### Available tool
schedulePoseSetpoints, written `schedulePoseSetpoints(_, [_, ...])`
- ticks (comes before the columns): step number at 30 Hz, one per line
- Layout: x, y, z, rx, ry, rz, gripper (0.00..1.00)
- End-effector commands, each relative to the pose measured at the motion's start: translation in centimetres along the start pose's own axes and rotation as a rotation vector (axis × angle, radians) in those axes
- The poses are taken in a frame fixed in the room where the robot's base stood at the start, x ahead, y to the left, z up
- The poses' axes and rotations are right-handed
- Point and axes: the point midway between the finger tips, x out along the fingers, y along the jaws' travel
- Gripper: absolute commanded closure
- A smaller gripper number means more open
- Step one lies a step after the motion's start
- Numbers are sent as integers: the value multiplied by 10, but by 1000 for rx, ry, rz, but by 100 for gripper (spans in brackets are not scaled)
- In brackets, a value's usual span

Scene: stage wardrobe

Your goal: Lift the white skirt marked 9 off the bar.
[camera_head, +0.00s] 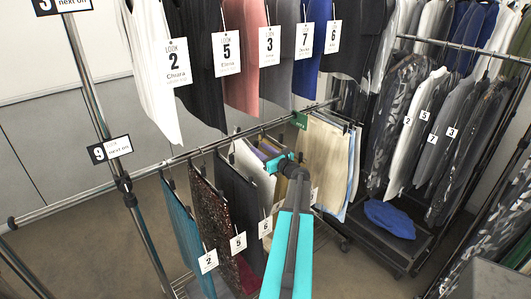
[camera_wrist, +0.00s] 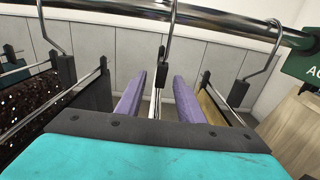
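A white skirt (camera_head: 252,166) hangs on the lower bar (camera_head: 185,155), right of the dark skirt tagged 6; my arm hides part of it. I cannot read a 9 on it; a tag edge beside my arm is partly covered. My gripper (camera_wrist: 159,98) has two purple fingers, one each side of a single hanger (camera_wrist: 163,72) with a thin white edge (camera_wrist: 155,104) below it, seen nearly edge-on. The fingers stand apart, with a gap to the hanger on both sides. The hook still rests over the bar (camera_wrist: 200,22). In the head view my gripper (camera_head: 277,158) is at the bar.
A teal skirt tagged 2 (camera_head: 184,232), a sequinned one tagged 5 (camera_head: 215,215) and a dark one tagged 6 (camera_head: 238,195) hang left. Cream garments (camera_head: 322,160) hang right, beyond a green divider (camera_head: 300,120). Tops hang above.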

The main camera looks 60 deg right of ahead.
Motion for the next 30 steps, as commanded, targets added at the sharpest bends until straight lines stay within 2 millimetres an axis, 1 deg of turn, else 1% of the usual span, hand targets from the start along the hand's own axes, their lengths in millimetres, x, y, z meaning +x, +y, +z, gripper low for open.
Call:
schedulePoseSetpoints(1, [4,-1,-1,0,0,0,66])
schedulePoseSetpoints(6, [9,0,-1,0,1,0,66])
schedulePoseSetpoints(16, [10,0,-2,0,2,0,66])
schedulePoseSetpoints(17, [10,0,-2,0,2,0,67])
schedulePoseSetpoints(21, [10,1,-2,0,2,0,91])
schedulePoseSetpoints(23, [10,1,-2,0,2,0,100])
schedulePoseSetpoints(30, [10,1,-1,1,1,1,100])
